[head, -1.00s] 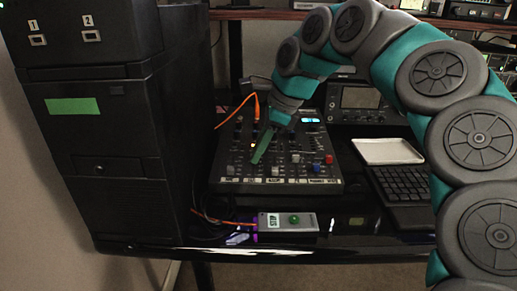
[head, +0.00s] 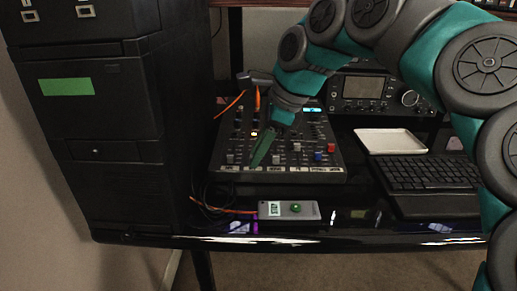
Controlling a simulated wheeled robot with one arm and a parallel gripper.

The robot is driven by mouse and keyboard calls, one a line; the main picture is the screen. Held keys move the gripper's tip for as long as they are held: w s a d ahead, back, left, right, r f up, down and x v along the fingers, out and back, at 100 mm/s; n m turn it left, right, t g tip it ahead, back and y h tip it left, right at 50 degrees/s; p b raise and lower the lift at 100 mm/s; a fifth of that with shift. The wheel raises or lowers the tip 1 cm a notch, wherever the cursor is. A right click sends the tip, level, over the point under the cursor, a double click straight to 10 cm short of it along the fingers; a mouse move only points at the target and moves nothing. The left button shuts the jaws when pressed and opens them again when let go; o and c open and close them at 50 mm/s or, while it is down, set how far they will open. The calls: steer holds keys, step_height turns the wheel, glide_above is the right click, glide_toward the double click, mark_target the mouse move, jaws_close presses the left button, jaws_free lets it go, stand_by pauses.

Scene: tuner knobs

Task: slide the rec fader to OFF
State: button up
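The mixer panel (head: 345,172) lies on the black desk, with rows of knobs and several faders along its front. Fader caps there include a grey one (head: 230,158), a pale one (head: 276,158), a blue one (head: 317,156) and a red one (head: 331,148). The front label strip is too small to read, so I cannot tell which fader is rec. My gripper (head: 255,162) points down at the panel's front left part, its green fingers close above or touching it. The fingers look merged, and whether they hold a cap is hidden.
A black computer tower (head: 120,190) stands close on the left. An orange cable (head: 230,104) rises behind the mixer. A keyboard (head: 430,175), white tray (head: 390,141) and radio unit (head: 362,87) are to the right.

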steer(key=o, duration=0.4)
steer(key=shift+s, duration=0.1)
steer(key=v, duration=0.6)
steer(key=shift+d+r, duration=0.1)
steer(key=shift+s+d+r, duration=0.1)
steer(key=shift+d+r, duration=0.15)
steer(key=shift+r, duration=0.45)
